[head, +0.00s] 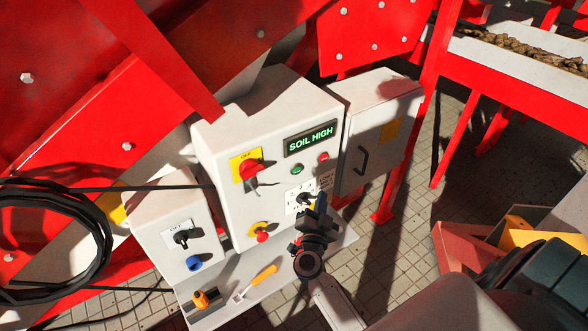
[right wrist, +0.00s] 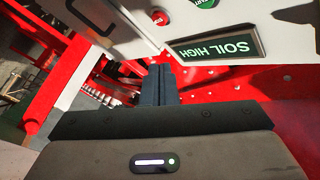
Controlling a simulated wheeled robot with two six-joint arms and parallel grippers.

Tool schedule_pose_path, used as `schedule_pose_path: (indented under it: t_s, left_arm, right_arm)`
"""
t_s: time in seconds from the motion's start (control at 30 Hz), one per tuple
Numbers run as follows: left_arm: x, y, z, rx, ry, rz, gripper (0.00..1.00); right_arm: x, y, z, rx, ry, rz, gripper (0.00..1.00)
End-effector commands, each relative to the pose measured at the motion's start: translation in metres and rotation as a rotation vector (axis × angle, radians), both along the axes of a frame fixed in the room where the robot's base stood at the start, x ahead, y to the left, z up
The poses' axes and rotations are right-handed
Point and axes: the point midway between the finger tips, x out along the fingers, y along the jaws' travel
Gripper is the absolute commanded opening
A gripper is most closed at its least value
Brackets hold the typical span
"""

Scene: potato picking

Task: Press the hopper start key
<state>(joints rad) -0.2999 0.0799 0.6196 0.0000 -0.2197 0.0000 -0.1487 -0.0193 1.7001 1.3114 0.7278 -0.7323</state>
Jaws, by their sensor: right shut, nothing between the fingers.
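The white control box (head: 225,150) carries a green round button (head: 297,169) and a red round button (head: 323,156) below a display reading SOIL HIGH (head: 310,138). I cannot read a label that says which one is the hopper start key. My right gripper (head: 318,200) is shut and empty, in front of the lower right of the box, below both buttons in the picture. It hides part of the panel there. In the right wrist view the shut fingers (right wrist: 158,72) show below the red button (right wrist: 159,18) and green button (right wrist: 207,3). My left gripper is out of view.
A red rotary switch (head: 250,168), a black selector (head: 304,198) and a red knob on yellow (head: 262,235) share the panel. A smaller box (head: 165,215) stands left, a grey cabinet (head: 375,130) right. A shelf (head: 225,312) below holds an orange-handled tool (head: 262,276).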

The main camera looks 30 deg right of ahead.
Motion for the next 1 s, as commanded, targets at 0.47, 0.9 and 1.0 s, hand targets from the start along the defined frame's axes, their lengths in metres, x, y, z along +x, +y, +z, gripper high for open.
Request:
schedule_pose_path:
  t_s: [0.47, 0.9, 1.0]
  left_arm:
    - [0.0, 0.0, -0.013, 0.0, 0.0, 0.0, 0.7]
    - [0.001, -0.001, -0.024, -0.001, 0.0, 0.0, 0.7]
    - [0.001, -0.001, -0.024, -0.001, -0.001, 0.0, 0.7]
  right_arm:
    - [0.029, 0.002, -0.003, 0.0, -0.002, 0.003, 0.0]
    - [0.081, 0.007, 0.0, -0.001, 0.001, 0.002, 0.0]
    - [0.086, 0.007, 0.0, -0.001, 0.001, 0.002, 0.0]
